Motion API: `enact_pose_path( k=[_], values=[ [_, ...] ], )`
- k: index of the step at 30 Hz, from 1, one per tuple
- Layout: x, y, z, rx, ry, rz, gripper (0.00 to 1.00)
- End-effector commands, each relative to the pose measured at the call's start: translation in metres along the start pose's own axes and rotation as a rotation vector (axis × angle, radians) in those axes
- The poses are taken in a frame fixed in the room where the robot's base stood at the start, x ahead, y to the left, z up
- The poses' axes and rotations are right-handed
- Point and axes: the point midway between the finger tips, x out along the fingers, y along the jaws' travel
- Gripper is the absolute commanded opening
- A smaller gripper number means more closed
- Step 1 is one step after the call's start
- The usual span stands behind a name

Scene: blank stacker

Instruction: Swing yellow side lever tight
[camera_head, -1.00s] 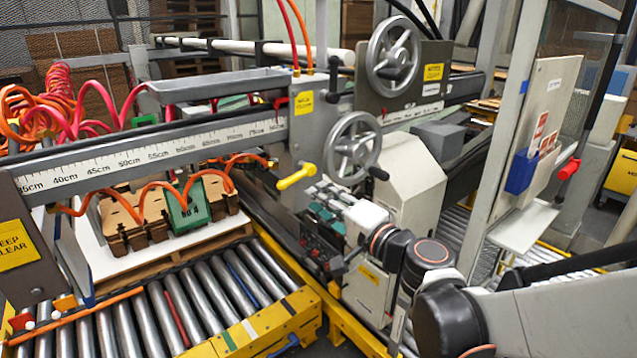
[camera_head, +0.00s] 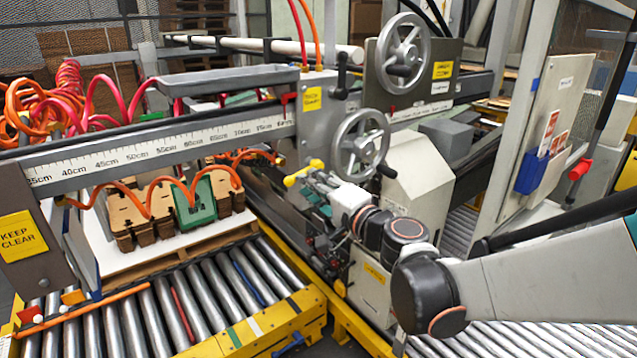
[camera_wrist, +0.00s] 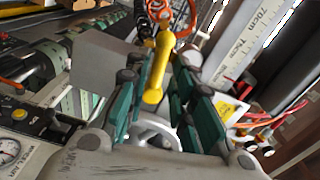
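The yellow side lever (camera_head: 304,173) sticks out from the grey carriage block below the ruler beam, with a round knob at each end. It also shows in the wrist view (camera_wrist: 157,68), running between my finger pads. My gripper (camera_head: 318,185) is right at the lever in the head view. In the wrist view my gripper (camera_wrist: 162,88) is open, with teal pads on both sides of the lever. The left pads look close to the lever, with a wider gap on the right. I cannot tell whether any pad touches it. The lever's mount is partly hidden.
A spoked handwheel (camera_head: 358,143) stands just right of the lever, and a larger handwheel (camera_head: 401,52) is above it. The ruler beam (camera_head: 160,148) runs left. Coiled orange hoses (camera_head: 150,190) hang below it. Brown blanks (camera_head: 130,220) sit on a pallet.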

Motion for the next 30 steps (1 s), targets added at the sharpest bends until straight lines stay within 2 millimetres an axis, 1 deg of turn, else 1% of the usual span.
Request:
enact_pose_path(
  k=[20, 21, 30],
  values=[
    [0.043, 0.000, 0.000, 0.000, 0.000, 0.000, 0.23],
    [0.042, 0.005, -0.001, -0.059, 0.001, 0.000, 0.23],
    [0.042, 0.024, -0.005, -0.429, 0.001, 0.000, 0.23]
  ],
)
